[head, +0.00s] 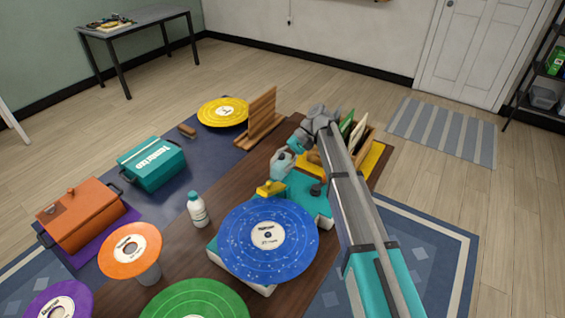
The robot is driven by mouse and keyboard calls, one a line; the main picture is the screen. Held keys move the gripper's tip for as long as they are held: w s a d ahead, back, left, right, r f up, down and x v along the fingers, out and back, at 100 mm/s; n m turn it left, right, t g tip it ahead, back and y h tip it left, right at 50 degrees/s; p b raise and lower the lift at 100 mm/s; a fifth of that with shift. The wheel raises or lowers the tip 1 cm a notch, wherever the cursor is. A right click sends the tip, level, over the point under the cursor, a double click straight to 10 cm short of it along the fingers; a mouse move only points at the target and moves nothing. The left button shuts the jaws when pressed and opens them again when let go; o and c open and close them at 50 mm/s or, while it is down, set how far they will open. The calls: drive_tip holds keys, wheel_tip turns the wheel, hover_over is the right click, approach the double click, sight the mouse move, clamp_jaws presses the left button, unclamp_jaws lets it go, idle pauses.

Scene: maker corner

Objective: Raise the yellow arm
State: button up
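A blue speckled record (262,238) with a white label lies on a turntable with a teal base (308,192). A small yellow piece (270,188), which looks like part of the yellow arm, shows at the record's far edge. It sits just below my gripper (278,172) in the picture. My gripper points down over the far left part of the turntable. Its fingertips are small here and partly hidden, so I cannot tell whether they are open, shut or touching the yellow piece. An orange-brown knob (317,188) stands on the teal base beside my arm.
A white bottle (198,210) stands left of the turntable. Orange (130,250), green (195,302) and purple (58,302) records lie nearby. A teal box (152,165), an orange box (82,215), a yellow record (223,111) and a wooden rack (262,115) stand farther off.

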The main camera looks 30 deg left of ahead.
drive_tip(key=shift+s+d+t+p, duration=0.25)
drive_tip(key=shift+d+t+p, duration=0.05)
drive_tip(key=shift+d, duration=0.15)
drive_tip(key=s+d+r+n+t+h+p, duration=0.1)
drive_tip(key=s+d+t+h+p, duration=0.15)
drive_tip(key=p, duration=0.25)
wheel_tip(320, 180, up, 6)
drive_tip(key=n+t+h+p, duration=0.2)
drive_tip(key=n+t+p, duration=0.45)
drive_tip(key=p, duration=0.35)
hover_over(265, 189)
drive_tip(key=shift+s+r+m, duration=0.2)
drive_tip(key=shift+s+m, duration=0.05)
drive_tip(key=shift+m, duration=0.2)
drive_tip(key=shift+f+b, duration=0.2)
drive_tip(key=shift+b, duration=0.3)
wheel_tip(265, 189, down, 13)
drive_tip(key=b, duration=1.3)
drive_tip(key=shift+f, duration=0.2)
clamp_jaws()
